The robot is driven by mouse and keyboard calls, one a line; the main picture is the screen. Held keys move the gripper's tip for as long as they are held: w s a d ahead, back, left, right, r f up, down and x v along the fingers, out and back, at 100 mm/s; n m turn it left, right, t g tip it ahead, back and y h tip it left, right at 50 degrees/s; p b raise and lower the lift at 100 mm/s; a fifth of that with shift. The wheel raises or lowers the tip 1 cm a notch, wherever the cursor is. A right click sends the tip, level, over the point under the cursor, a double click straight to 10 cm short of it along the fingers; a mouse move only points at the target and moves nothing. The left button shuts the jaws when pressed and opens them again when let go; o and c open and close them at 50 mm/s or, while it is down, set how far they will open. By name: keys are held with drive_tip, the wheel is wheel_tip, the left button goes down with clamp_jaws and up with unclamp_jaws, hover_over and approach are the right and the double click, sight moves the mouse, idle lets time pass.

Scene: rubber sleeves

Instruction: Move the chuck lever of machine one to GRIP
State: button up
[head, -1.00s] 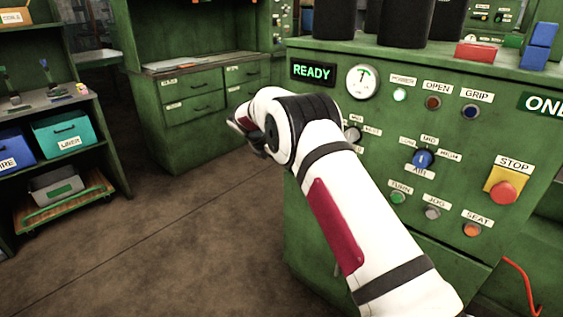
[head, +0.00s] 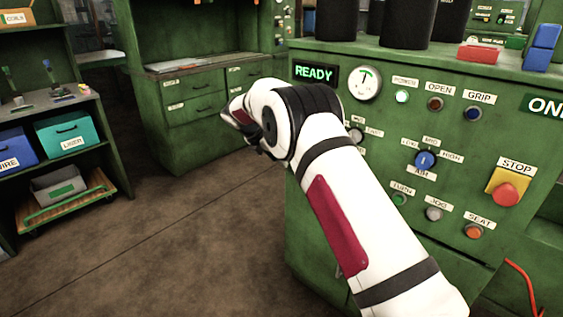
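Machine one is the green cabinet (head: 330,190) on the right, with a sign reading "ONE" cut by the picture edge. Its panel has an OPEN lamp (head: 435,103) that looks dull reddish-brown and a GRIP lamp (head: 472,113) that looks dark blue. I cannot make out a chuck lever; part of the panel is hidden behind my arm. My arm reaches up across the panel's left side and bends away to the left. My gripper (head: 258,143) is mostly hidden at the arm's far end, and its fingers cannot be made out.
The READY display (head: 314,73) is lit green beside a dial (head: 365,83). A grey knob (head: 356,134), blue AIR knob (head: 424,160) and red STOP button (head: 505,194) sit on the panel. Dark cylinders (head: 406,22) stand on top. Floor (head: 190,220) at left is clear.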

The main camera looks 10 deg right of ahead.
drive_tip(key=v, duration=0.8)
drive_tip(key=shift+a+r, duration=0.2)
drive_tip(key=shift+r, duration=0.1)
